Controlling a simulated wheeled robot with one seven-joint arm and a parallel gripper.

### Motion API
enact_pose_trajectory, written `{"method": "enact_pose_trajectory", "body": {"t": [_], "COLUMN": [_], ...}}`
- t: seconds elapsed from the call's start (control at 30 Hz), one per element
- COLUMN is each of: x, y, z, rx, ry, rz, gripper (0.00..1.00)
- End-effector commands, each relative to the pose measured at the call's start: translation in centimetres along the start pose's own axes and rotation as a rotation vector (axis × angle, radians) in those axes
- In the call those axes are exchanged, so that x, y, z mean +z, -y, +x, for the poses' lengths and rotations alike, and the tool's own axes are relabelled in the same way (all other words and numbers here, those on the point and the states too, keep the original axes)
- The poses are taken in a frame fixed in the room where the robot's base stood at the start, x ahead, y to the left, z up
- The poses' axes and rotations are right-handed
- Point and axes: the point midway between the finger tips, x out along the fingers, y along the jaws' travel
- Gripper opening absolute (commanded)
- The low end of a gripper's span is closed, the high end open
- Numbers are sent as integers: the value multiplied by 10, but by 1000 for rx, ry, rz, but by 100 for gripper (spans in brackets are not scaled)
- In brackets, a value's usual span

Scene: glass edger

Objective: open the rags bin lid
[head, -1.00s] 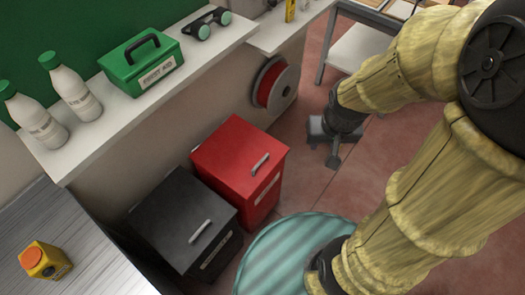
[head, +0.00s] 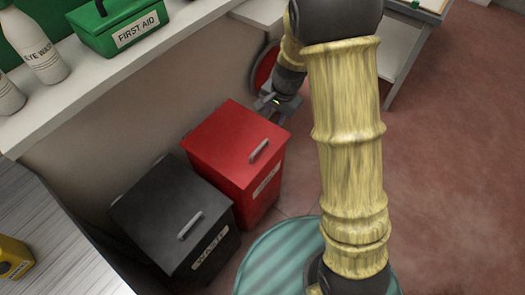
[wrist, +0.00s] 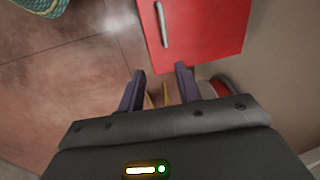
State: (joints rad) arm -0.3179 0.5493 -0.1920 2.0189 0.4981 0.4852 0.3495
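The red bin (head: 236,150) stands beside the black bin with its lid (head: 225,138) shut. A grey bar handle (head: 259,150) lies on the lid near its front edge. The label on its front is too blurred to read for sure. My gripper (head: 270,104) is just beyond the lid's far right corner, apart from the bin and partly hidden by my arm. In the wrist view, the two fingers (wrist: 160,84) are spread with nothing between them. The red lid (wrist: 205,30) and its handle (wrist: 161,25) show ahead of the fingertips.
The black bin (head: 172,215), labelled waste, stands to the left. A white shelf (head: 150,57) with a green first aid box (head: 120,25) runs above and behind. A red hose reel (head: 264,68) is on the wall behind my gripper. Open floor (head: 450,150) lies to the right.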

Motion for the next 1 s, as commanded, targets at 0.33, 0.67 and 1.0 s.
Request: {"method": "enact_pose_trajectory", "body": {"t": [0.33,0.67,1.0], "x": [-3,-2,-2], "y": [12,11,10], "z": [20,37,95], "rx": [-5,-4,-2], "ry": [7,9,9], "rz": [46,44,45], "gripper": [34,34,34]}}
